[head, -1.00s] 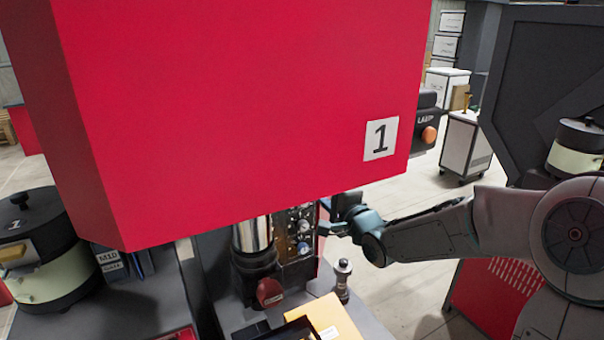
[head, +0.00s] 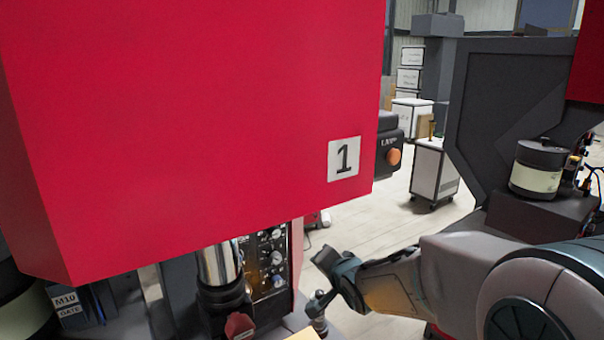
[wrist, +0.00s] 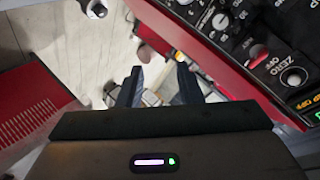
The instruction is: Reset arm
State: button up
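My gripper (wrist: 158,88) shows in the wrist view with its two dark fingers apart and nothing between them. Pale floor and blurred small boxes show beyond the fingertips. In the head view my arm comes in from the right, and the gripper end (head: 328,262) is beside the control panel (head: 268,262), apart from it. In the wrist view the panel (wrist: 240,40), with knobs and a ZERO switch, is at the upper right of the fingers.
A large red housing marked 1 (head: 190,120) fills the upper left of the head view. A metal cylinder (head: 216,265) stands under it. A lamp box (head: 388,145) juts from its right side. A white cart (head: 434,172) and open floor (head: 395,212) lie beyond.

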jog(key=s+d+f+n+g+h+b, duration=0.1)
jog(key=s+d+n+g, duration=0.1)
jog(key=s, duration=0.7)
jog(key=s+d+f+n+g+h+b, duration=0.1)
jog(key=s+d+f+n+g, duration=0.1)
jog(key=s, duration=0.7)
jog(key=s+d+f+n+g+h+b, duration=0.1)
jog(key=s+d+f+n+g+b, duration=0.1)
jog(key=s, duration=0.7)
jog(key=d+n+g, duration=0.1)
jog(key=d+g, duration=0.1)
jog(key=d, duration=0.1)
jog(key=shift+d+f+n, duration=0.15)
jog(key=shift+d+n, duration=0.15)
jog(key=shift+d, duration=0.05)
